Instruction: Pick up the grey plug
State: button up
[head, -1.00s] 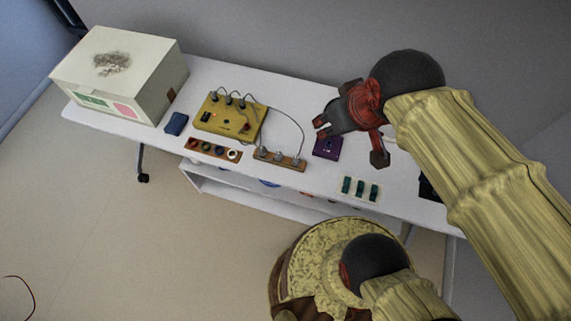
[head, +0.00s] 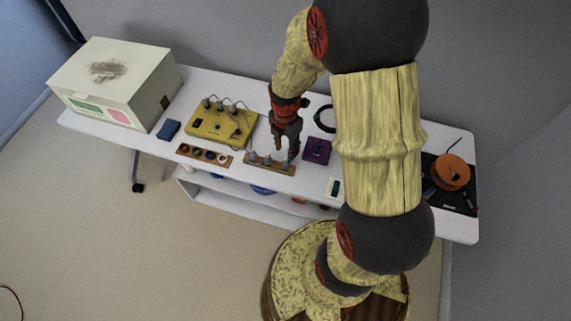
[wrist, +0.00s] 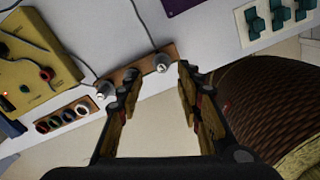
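Grey plugs stand on a narrow brown wooden strip (head: 262,167) at the front edge of the white table. In the wrist view one grey plug (wrist: 162,63), with a dark cable, shows between my open fingertips. I cannot tell whether it is within their reach. Another grey plug (wrist: 104,88) stands to the left, outside the left finger. The left finger hides part of the strip. In the head view my gripper (head: 286,152) points down at the strip's right end, with grey plugs (head: 252,156) to its left. My gripper is open and holds nothing.
A yellow box (head: 222,127) with cabled plugs stands behind the strip. A row of coloured rings (head: 205,153) lies to the left, a purple box (head: 317,150) to the right. A large white box (head: 115,85) fills the table's left end. Teal switches (wrist: 278,17) lie on a pale plate.

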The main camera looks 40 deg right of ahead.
aim_at(286, 165)
notch_tip(286, 165, down, 8)
jog(key=b, duration=0.3)
jog(key=shift+s, duration=0.1)
jog(key=c, duration=0.3)
jog(key=c, duration=0.4)
jog(key=shift+c, duration=0.5)
jog(key=shift+r, duration=0.1)
